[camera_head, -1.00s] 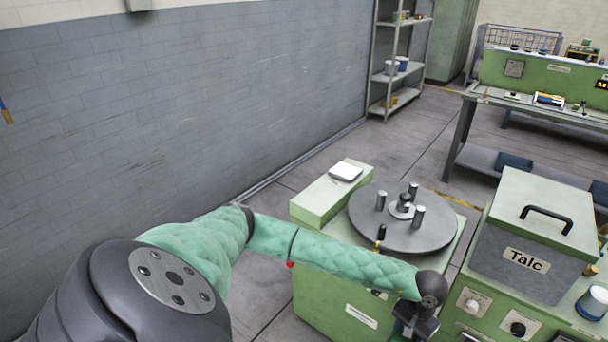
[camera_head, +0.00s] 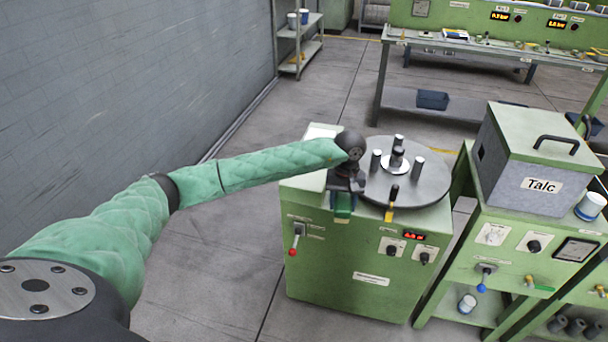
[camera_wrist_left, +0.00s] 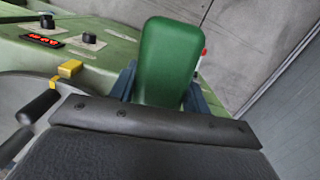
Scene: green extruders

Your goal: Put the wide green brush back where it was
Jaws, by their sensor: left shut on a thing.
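The wide green brush (camera_head: 343,206) is held in my left gripper (camera_head: 344,190), over the front left part of the green machine (camera_head: 350,255) with the round turntable. In the left wrist view the green brush (camera_wrist_left: 166,62) sticks out between the dark fingers (camera_wrist_left: 160,85), which are shut on it. The brush's lower end and any contact with the machine top cannot be told. My right gripper is in neither view.
The grey turntable (camera_head: 432,188) with upright metal pins lies just right of my left gripper. A yellow-and-black tool (camera_head: 391,204) stands at its front edge. The Talc box (camera_head: 530,165) is to the right. The floor at left is clear.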

